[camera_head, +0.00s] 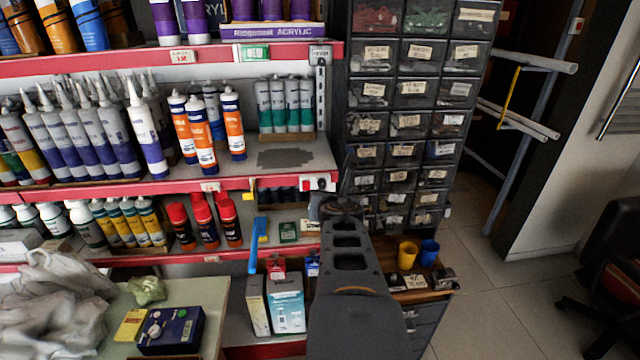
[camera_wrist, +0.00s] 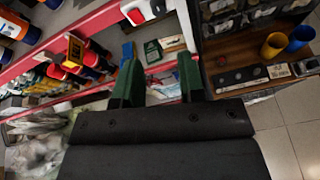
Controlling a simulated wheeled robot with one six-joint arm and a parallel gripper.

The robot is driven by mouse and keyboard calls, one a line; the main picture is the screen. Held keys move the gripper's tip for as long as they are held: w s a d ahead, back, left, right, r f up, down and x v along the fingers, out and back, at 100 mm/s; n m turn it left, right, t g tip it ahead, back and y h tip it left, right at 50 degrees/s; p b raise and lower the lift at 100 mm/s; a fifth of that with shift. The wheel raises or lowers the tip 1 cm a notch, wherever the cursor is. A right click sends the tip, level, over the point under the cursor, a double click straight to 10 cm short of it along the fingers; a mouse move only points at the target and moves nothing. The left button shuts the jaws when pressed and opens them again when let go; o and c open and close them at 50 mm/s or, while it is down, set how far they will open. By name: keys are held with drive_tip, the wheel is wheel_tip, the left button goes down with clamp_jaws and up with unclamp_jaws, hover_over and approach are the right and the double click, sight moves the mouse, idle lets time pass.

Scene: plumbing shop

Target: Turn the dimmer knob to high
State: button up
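A dark blue box (camera_head: 185,338) with a few small round knobs on top sits on the table at the lower left in the head view. One pale knob (camera_head: 155,314) stands out on it; I cannot tell for sure that it is the dimmer knob, or its setting. My gripper (camera_wrist: 159,80) shows in the wrist view as two green fingers set well apart, open with nothing between them. In the head view my arm reaches forward to the shelf edge, far right of the box, and hides its own fingertips.
A yellow block (camera_head: 131,325) touches or nearly touches the box's left side. Crumpled grey-white plastic (camera_head: 55,300) covers the table's left. Red-edged shelves (camera_head: 190,190) of tubes and cans rise behind. Yellow (camera_head: 407,255) and blue (camera_head: 429,252) cups stand right.

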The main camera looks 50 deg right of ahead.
drive_tip(key=n, duration=0.2)
drive_tip(key=b, duration=0.7)
approach(322, 185)
drive_tip(key=shift+y, duration=0.3)
drive_tip(key=x, duration=0.7)
drive_tip(key=shift+d+f, duration=0.15)
drive_tip(key=shift+d, duration=0.15)
drive_tip(key=shift+w+d+f, duration=0.15)
drive_tip(key=shift+w+d, duration=0.3)
drive_tip(key=shift+w, duration=0.1)
drive_tip(key=shift+c, duration=0.3)
drive_tip(key=c, duration=0.6)
